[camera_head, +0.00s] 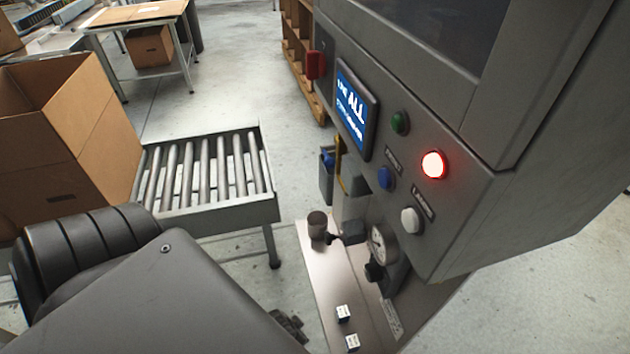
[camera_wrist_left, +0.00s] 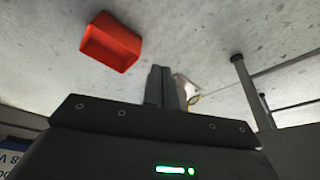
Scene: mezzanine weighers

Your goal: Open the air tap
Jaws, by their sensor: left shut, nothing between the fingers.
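A round pressure gauge (camera_head: 381,237) sits on the lower side of the grey machine in the head view. A dark fitting with a handle (camera_head: 350,232) stands just left of it, and a black knob (camera_head: 373,272) sits below it. I cannot tell for sure which of these is the air tap. My left arm fills the lower left of the head view, and its gripper is mostly hidden there. In the left wrist view the left gripper (camera_wrist_left: 161,84) is shut and empty, with floor behind it. My right gripper is not in view.
The machine carries a lit screen (camera_head: 352,108), a glowing red button (camera_head: 433,165) and other buttons. A metal plate (camera_head: 335,290) below holds a brown cup (camera_head: 317,225) and small white cubes. A roller conveyor (camera_head: 205,172) and cardboard box (camera_head: 60,125) stand left. A red bin (camera_wrist_left: 111,42) shows in the wrist view.

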